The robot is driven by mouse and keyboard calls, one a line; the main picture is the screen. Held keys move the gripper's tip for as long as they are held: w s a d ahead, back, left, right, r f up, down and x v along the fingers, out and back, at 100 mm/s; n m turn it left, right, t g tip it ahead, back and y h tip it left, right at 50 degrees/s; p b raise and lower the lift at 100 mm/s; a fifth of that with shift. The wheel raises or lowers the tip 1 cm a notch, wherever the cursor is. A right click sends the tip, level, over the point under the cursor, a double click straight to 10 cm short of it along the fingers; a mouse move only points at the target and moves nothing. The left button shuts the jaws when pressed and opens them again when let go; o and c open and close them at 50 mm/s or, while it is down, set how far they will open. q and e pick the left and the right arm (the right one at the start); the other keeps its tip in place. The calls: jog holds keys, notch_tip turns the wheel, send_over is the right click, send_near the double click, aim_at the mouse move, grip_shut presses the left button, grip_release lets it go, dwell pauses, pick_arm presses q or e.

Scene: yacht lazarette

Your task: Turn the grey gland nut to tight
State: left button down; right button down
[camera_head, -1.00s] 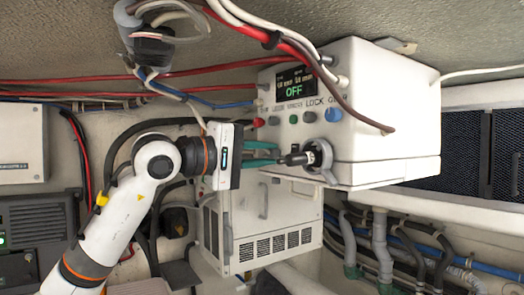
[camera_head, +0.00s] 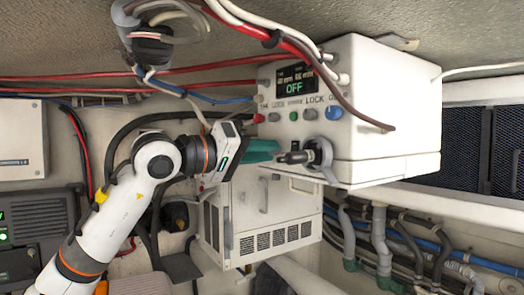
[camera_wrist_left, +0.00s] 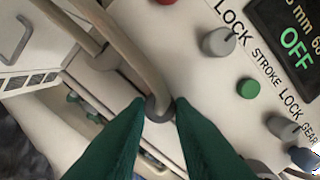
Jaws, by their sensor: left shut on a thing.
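The grey gland nut (camera_head: 294,157) sticks out from the lower front of the white control box (camera_head: 398,100), in front of a lighter grey ring (camera_head: 321,152). My left gripper (camera_head: 278,152) reaches it from the left with green fingers and is shut on it. In the left wrist view, the two fingertips (camera_wrist_left: 160,103) stand on either side of a dark grey rounded piece, the nut (camera_wrist_left: 158,111). The fingers hide part of it. A beige-grey cable or bent tube (camera_wrist_left: 118,50) runs up and left from there. My right gripper is not in view.
Knobs and a green button (camera_wrist_left: 248,88) sit close to the fingers on the panel, under a display (camera_head: 296,79) reading OFF. A brown cable (camera_head: 358,108) hangs across the box front. A white vented cabinet (camera_head: 272,225) stands below. Red cables (camera_head: 200,73) run behind.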

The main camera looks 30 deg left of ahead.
pick_arm(q)
jog(key=shift+f, duration=0.1)
dwell(0.3)
jog(key=c, duration=1.3)
grip_release()
jog(key=shift+o, duration=0.2)
jog(key=b+v, duration=0.4)
jog(key=v, duration=0.8)
jog(key=shift+b, duration=0.4)
